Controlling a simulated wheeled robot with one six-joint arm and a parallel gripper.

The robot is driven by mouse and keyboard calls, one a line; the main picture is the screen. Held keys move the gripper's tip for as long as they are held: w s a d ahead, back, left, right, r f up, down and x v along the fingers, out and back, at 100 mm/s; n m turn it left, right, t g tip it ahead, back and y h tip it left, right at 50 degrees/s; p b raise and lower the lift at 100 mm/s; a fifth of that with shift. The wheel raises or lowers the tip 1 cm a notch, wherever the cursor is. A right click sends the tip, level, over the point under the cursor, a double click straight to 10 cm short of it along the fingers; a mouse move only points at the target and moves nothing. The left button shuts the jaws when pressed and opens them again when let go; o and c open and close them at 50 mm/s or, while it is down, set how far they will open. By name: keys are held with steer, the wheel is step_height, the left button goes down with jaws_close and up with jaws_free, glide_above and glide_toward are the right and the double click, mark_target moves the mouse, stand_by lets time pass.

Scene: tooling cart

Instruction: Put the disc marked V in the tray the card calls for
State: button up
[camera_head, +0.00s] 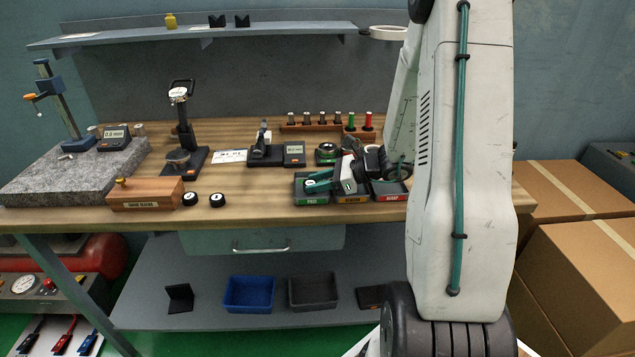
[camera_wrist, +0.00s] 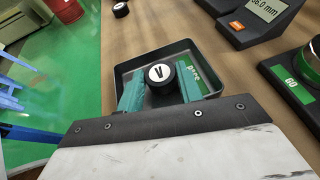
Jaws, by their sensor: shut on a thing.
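The disc marked V (camera_wrist: 160,74) is black with a white top and sits between the teal fingers of my gripper (camera_wrist: 160,90), which is shut on it. In the wrist view the disc is within the outline of the dark tray with the green label (camera_wrist: 120,68); I cannot tell whether it touches the floor. In the head view my gripper (camera_head: 318,184) is over this green PASS tray (camera_head: 312,202), the leftmost of three. The middle tray (camera_head: 352,199) has a yellow label, the right one (camera_head: 388,198) red. A white card (camera_head: 229,156) lies on the bench, its text too small to read.
Two other black discs (camera_head: 190,199) (camera_head: 217,200) stand near the bench's front edge. A digital gauge (camera_head: 294,153) and a green-labelled GO gauge (camera_wrist: 306,66) are close behind the trays. A wooden block (camera_head: 146,195) and granite plate (camera_head: 70,172) are left.

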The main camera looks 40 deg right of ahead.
steer(key=shift+f, duration=0.15)
steer(key=o, duration=1.2)
